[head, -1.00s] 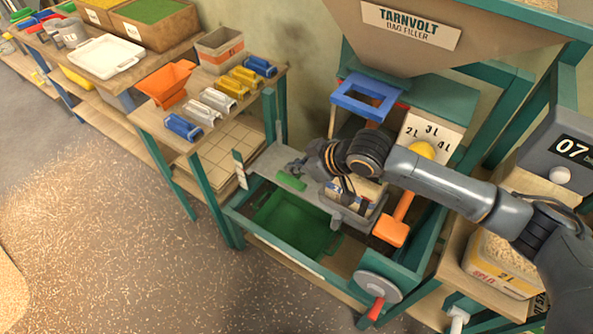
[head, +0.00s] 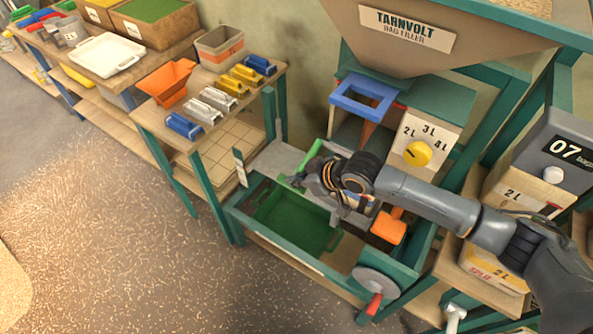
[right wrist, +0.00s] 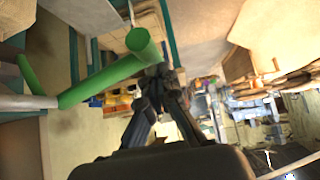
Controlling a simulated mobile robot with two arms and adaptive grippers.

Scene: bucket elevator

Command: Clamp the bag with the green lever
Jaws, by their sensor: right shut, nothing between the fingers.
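The green lever (head: 315,156) stands raised at the back edge of the grey plate (head: 272,160), just behind my right gripper, in the head view. In the right wrist view the green lever (right wrist: 105,80) is a bent green bar with a round end close to the fingertips. My right gripper (head: 297,180) is shut and empty above the plate's right side; its fingers also show in the right wrist view (right wrist: 155,75). Whether it touches the lever I cannot tell. My right arm covers the area below the spout, and I cannot make out the bag clearly. My left gripper is not in view.
The bag filler's hopper (head: 400,40), blue frame (head: 362,98) and yellow dial (head: 417,153) are behind the arm. A green bin (head: 300,225) sits below.

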